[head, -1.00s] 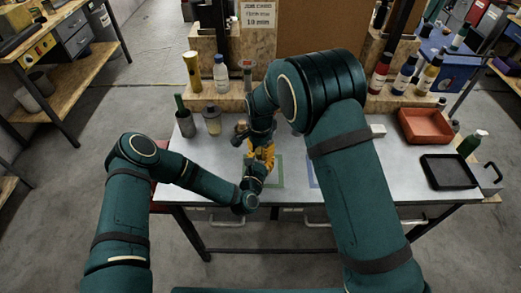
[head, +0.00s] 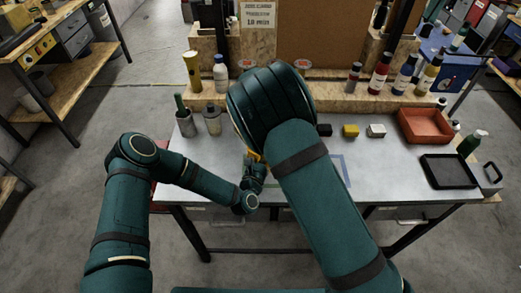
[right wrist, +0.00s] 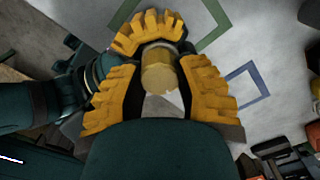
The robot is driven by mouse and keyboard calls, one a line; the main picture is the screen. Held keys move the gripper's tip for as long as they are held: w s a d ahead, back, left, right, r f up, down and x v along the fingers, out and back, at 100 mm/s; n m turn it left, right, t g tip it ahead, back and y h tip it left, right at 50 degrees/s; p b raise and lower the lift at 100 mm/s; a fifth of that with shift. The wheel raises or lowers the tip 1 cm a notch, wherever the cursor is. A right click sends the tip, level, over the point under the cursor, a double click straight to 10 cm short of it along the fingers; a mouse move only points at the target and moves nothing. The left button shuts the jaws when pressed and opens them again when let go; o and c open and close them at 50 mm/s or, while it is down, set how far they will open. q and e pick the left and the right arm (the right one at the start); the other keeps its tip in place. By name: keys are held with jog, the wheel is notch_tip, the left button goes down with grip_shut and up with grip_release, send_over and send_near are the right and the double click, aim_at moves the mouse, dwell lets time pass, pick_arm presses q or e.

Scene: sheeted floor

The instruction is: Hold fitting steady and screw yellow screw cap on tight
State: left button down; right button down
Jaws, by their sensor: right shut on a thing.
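In the right wrist view, the yellow screw cap (right wrist: 159,73) is a short dull-yellow cylinder between the two orange-yellow fingers of my right gripper (right wrist: 160,88), which is shut on it. Just beyond the cap, a paler grey rim of the fitting (right wrist: 160,46) shows; most of the fitting is hidden. The orange-yellow fingers of my left gripper (right wrist: 146,33) curve around the fitting's far side and appear shut on it. I cannot tell how far the cap sits on the fitting. In the head view, my right arm hides the cap and most of my left gripper (head: 253,157).
The grey table (head: 385,163) has a blue square outline (head: 342,172). A red tray (head: 425,126) and black tray (head: 449,171) lie right. A grey cup (head: 186,124) stands left.

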jog(key=c, duration=0.6)
grip_release()
jog(key=shift+c, duration=0.9)
jog(key=n, duration=0.4)
jog(key=shift+n, duration=0.3)
jog(key=n, duration=0.4)
jog(key=shift+n, duration=0.3)
jog(key=n, duration=0.4)
jog(key=shift+n, duration=0.3)
jog(key=n, duration=0.5)
jog(key=shift+n, duration=0.4)
